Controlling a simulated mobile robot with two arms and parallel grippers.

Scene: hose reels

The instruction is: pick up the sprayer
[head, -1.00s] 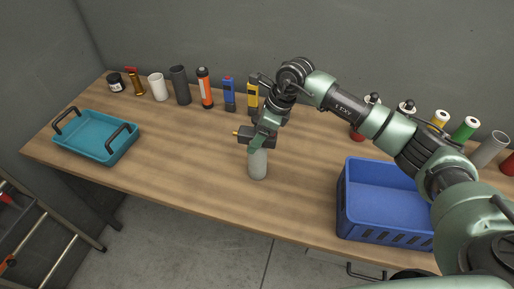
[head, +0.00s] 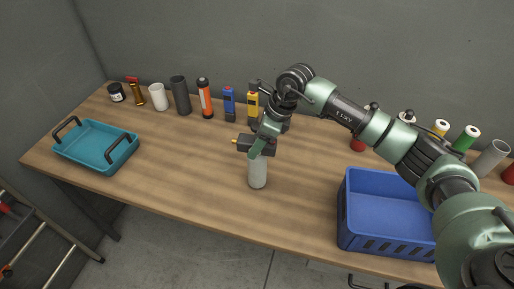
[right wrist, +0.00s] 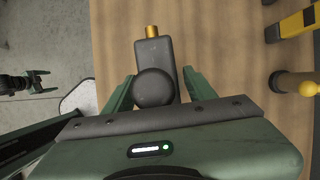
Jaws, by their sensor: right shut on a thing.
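The sprayer is a pale grey bottle (head: 258,174) with a dark head and a brass nozzle, upright at the middle of the workbench. Whether its base touches the bench is unclear. In the head view, my right gripper (head: 262,147) is shut on it just below the head. In the right wrist view, the dark sprayer head (right wrist: 154,60) sits between the green fingers of my right gripper (right wrist: 158,92), nozzle pointing away. My left gripper (right wrist: 40,82) shows small at the left of that view, over the floor, empty with its fingers apart.
A blue crate (head: 358,238) stands right of the sprayer and a teal tray (head: 95,165) at the far left. Several bottles, cups and tools line the back, including a yellow-black tool (head: 253,102) behind my right gripper. Bare bench lies between tray and sprayer.

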